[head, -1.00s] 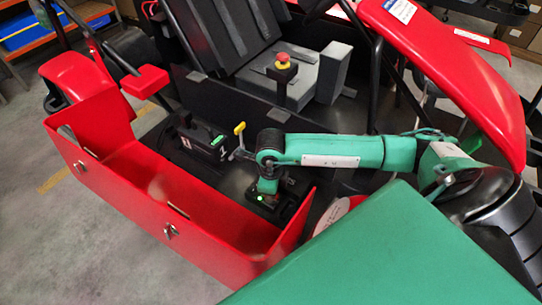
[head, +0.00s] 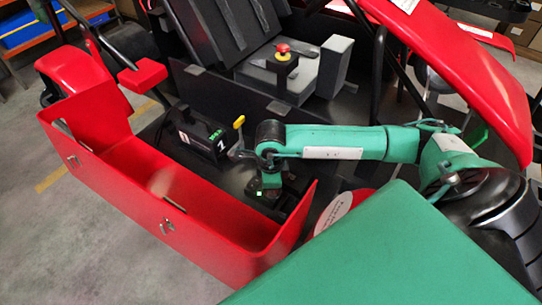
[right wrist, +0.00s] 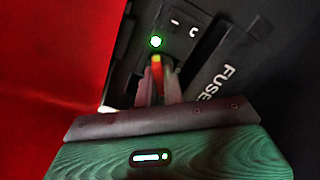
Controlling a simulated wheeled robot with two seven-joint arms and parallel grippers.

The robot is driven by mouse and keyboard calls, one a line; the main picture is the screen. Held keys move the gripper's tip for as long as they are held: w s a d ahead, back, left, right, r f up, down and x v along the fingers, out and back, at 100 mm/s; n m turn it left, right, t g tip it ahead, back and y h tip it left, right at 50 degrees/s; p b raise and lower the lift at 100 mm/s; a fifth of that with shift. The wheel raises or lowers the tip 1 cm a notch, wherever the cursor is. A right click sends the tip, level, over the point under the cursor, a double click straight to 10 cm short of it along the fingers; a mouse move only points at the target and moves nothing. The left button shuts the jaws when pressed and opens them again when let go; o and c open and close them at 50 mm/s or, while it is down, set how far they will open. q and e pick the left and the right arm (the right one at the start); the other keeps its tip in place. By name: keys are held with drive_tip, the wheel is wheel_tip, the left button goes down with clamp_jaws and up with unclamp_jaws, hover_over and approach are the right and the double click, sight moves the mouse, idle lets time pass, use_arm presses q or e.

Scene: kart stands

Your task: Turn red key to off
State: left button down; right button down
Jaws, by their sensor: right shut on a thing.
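The red key (right wrist: 157,68) shows in the right wrist view as a narrow red and yellowish piece between the two fingers of my right gripper (right wrist: 158,88). The fingers are shut on it, and they hide its lower part. It sits on a black panel (right wrist: 135,62) with a lit green light (right wrist: 155,41) just beyond it and white marks beside the light. In the head view my right gripper (head: 268,196) points down at this dark panel inside the red-sided kart, and the key is hidden there. My left gripper is not in view.
A red side wall (head: 165,215) of the kart runs along the left of the gripper. A black box (head: 195,140) and a yellow-topped lever (head: 239,123) stand close behind it. A red stop button (head: 283,48) is farther back. A fuse cover (right wrist: 222,78) lies right of the key.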

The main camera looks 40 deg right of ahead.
drive_tip(key=shift+f+n+b, duration=0.15)
drive_tip(key=shift+n+b, duration=2.15)
drive_tip(key=shift+n, duration=0.5)
drive_tip(key=shift+n+b, duration=0.3)
drive_tip(key=shift+b, duration=0.25)
drive_tip(key=shift+n+b, duration=1.3)
drive_tip(key=c, duration=1.8)
unclamp_jaws()
drive_tip(key=o, duration=0.4)
drive_tip(key=shift+c, duration=0.2)
